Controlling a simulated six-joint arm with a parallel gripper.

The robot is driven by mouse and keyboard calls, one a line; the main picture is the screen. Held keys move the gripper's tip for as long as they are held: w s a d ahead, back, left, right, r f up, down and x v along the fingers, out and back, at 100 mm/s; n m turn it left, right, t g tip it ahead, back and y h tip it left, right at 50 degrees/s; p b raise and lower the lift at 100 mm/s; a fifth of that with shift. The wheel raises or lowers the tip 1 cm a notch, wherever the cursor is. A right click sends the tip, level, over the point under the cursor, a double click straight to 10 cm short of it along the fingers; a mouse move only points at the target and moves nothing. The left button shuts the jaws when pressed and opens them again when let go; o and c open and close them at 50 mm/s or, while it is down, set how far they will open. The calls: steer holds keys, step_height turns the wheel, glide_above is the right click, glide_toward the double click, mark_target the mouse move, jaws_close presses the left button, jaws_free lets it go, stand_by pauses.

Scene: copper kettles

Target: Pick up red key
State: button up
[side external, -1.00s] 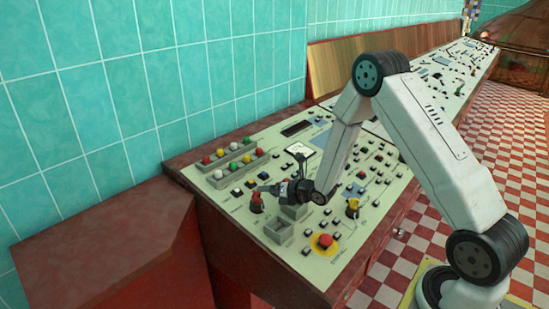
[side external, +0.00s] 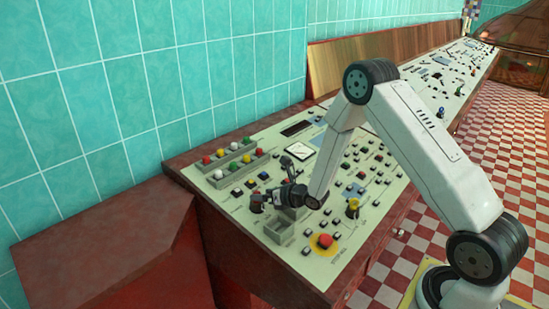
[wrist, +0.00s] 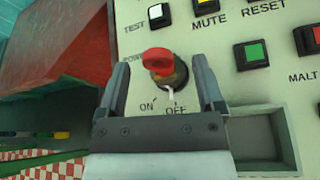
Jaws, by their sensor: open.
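The red key (wrist: 158,61) stands in a brass-coloured lock on the pale panel, above the ON and OFF labels in the wrist view. My gripper (wrist: 161,68) is open, with one finger on each side of the key and a gap between each finger and the key. Nothing is held. In the side view my gripper (side external: 258,199) is low over the panel at the key's spot and hides most or all of the key.
The control panel (side external: 237,206) carries several buttons close by. An empty grey recessed box (side external: 279,230) lies just in front. A tiled wall (side external: 150,80) stands behind.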

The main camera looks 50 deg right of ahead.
steer(key=shift+w, duration=0.15)
steer(key=shift+a+x, duration=0.2)
steer(key=shift+x, duration=2.4)
steer(key=shift+f, duration=0.1)
steer(key=shift+c, duration=0.3)
jaws_close()
steer(key=shift+r, duration=0.8)
steer(key=s+a+r, duration=0.1)
steer(key=s+r, duration=1)
steer(key=s, duration=0.3)
steer(key=shift+a+r, duration=0.2)
steer(key=shift+a, duration=0.1)
